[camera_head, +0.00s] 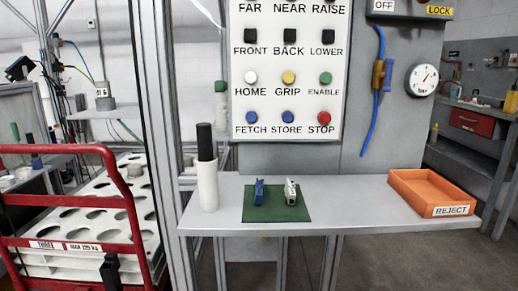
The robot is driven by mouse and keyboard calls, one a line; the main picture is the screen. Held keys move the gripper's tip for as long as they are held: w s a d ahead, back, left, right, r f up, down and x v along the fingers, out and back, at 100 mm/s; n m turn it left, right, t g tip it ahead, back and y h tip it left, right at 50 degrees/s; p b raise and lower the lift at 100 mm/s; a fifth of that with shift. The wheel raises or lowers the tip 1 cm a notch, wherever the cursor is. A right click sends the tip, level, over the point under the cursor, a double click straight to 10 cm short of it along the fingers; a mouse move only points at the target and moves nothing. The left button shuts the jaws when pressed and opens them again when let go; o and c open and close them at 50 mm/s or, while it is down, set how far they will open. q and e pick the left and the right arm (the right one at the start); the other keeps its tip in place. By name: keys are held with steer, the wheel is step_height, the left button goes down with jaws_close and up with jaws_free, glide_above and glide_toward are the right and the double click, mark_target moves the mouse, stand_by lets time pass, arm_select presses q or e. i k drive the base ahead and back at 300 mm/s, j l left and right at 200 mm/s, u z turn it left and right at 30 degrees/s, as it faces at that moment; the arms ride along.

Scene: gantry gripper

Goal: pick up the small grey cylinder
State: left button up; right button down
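A larger white cylinder with a black upper part (207,170) stands upright at the left end of the workbench. Neither of my grippers is in view.
The workbench (345,198) bears a green mat (276,212) with a blue item (259,192) and a white item (291,192). An orange REJECT tray (425,190) sits at its right end. A button panel (289,60) stands behind. A red-handled cart (70,250) is at left.

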mark_target(103, 88)
steer(key=j+z, duration=0.15)
steer(key=j, duration=0.6)
steer(key=k+j+z, duration=0.15)
steer(key=j, duration=0.6)
steer(key=i, duration=0.05)
